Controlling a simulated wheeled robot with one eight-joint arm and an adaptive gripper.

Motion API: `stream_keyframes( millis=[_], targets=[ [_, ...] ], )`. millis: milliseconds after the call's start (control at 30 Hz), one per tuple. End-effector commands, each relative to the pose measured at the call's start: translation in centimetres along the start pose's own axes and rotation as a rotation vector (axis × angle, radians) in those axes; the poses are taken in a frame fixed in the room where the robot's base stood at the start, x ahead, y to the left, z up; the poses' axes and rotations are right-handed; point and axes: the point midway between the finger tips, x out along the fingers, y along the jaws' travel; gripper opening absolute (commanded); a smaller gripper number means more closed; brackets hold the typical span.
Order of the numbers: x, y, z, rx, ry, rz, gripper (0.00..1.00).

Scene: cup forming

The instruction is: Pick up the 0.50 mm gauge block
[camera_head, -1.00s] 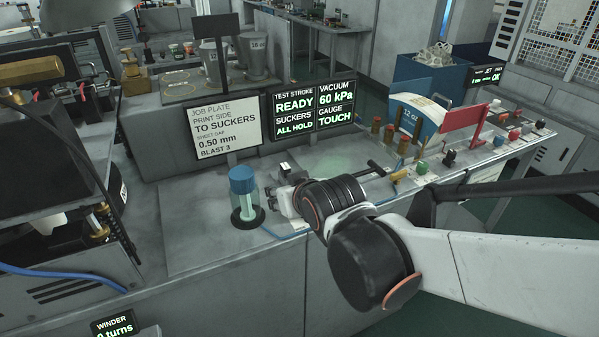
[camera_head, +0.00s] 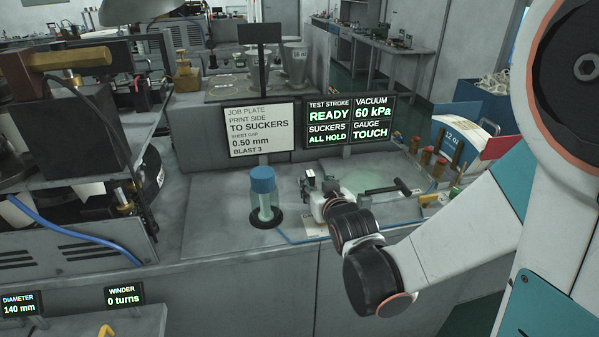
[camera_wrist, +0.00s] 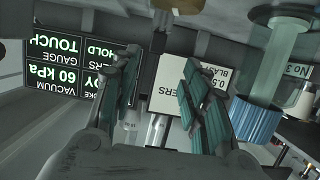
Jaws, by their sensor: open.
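My gripper (camera_head: 318,183) is low over the grey bench (camera_head: 225,225), right of a blue-capped glass jar (camera_head: 263,193). In the wrist view my gripper (camera_wrist: 158,70) has its two teal-padded fingers spread, with a clear gap between them and nothing visibly held. I cannot make out the 0.50 mm gauge block for certain in either view; it may be hidden by my wrist or too small to tell. The job plate sign (camera_head: 262,130) behind the bench reads sheet gap 0.50 mm; it shows upside down beyond the fingers.
The jar's blue cap (camera_wrist: 257,118) is close on the right in the wrist view. The display panel (camera_head: 350,120) reads gauge TOUCH. A black-handled lever (camera_head: 400,187) and several brown-topped posts (camera_head: 440,165) stand right of my gripper. Bare bench lies left of the jar.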

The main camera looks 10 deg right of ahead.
Motion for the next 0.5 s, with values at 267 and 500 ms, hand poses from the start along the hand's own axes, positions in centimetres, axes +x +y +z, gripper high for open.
stream_keyframes(
  millis=[267, 500],
  targets=[
    [3.0, 0.1, 0.1, 0.0, 0.0, 0.0, 0.42],
    [4.8, 0.4, 0.1, 0.001, -0.001, 0.001, 0.42]
  ],
)
